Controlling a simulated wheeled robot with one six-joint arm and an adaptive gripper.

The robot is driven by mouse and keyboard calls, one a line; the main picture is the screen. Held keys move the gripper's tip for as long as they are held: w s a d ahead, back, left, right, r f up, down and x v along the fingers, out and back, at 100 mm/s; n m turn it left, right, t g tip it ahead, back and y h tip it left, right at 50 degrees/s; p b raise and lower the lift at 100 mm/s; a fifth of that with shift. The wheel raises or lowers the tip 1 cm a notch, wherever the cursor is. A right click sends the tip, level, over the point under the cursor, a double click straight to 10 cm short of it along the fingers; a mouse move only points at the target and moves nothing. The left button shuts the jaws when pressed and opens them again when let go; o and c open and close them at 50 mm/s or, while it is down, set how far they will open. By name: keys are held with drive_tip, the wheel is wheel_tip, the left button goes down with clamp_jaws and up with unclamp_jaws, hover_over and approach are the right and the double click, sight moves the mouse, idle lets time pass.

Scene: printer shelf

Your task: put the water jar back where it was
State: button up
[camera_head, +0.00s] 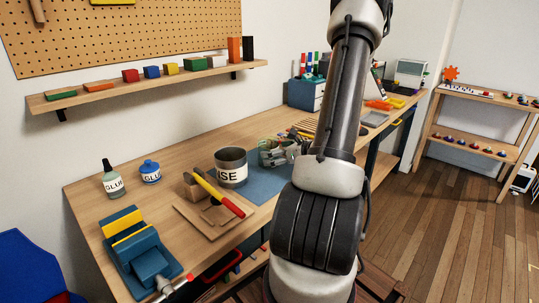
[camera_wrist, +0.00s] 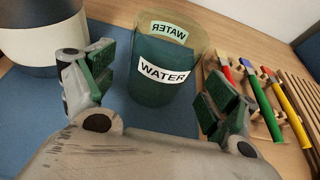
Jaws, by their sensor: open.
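The water jar (camera_wrist: 160,105) is a clear tub with dark teal contents and a "WATER" label. It stands upright on a blue mat (camera_wrist: 112,100) in the wrist view. My gripper (camera_wrist: 160,72) is open, one green-padded finger to the left of the jar and one to the right. A gap shows on both sides, and I cannot tell whether either pad touches it. In the head view my gripper (camera_head: 278,152) is over the mat (camera_head: 265,187), and the jar is largely hidden there.
Colored-handled tools (camera_wrist: 262,105) lie close right. Glue bottles (camera_head: 114,185), a blue-yellow vise (camera_head: 135,255) and a wooden board (camera_head: 190,215) occupy the bench's left.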

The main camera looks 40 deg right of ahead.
drive_tip(key=v, duration=0.7)
drive_tip(key=shift+s, duration=0.1)
drive_tip(key=s+a+r+n+g+y, duration=0.2)
drive_tip(key=a+r+n+g+y, duration=0.15)
drive_tip(key=a+n, duration=0.55)
drive_tip(key=s+a+r+n+g+y, duration=0.25)
drive_tip(key=a+r+n+g, duration=0.35)
drive_tip(key=a, duration=0.5)
drive_tip(key=s+r+n+h, duration=0.7)
drive_tip(key=s+r+n, duration=0.1)
drive_tip(key=n, duration=1.1)
drive_tip(key=shift+s+a+r+t+h, duration=0.25)
drive_tip(key=shift+s+t+h, duration=0.15)
drive_tip(key=shift+s, duration=0.2)
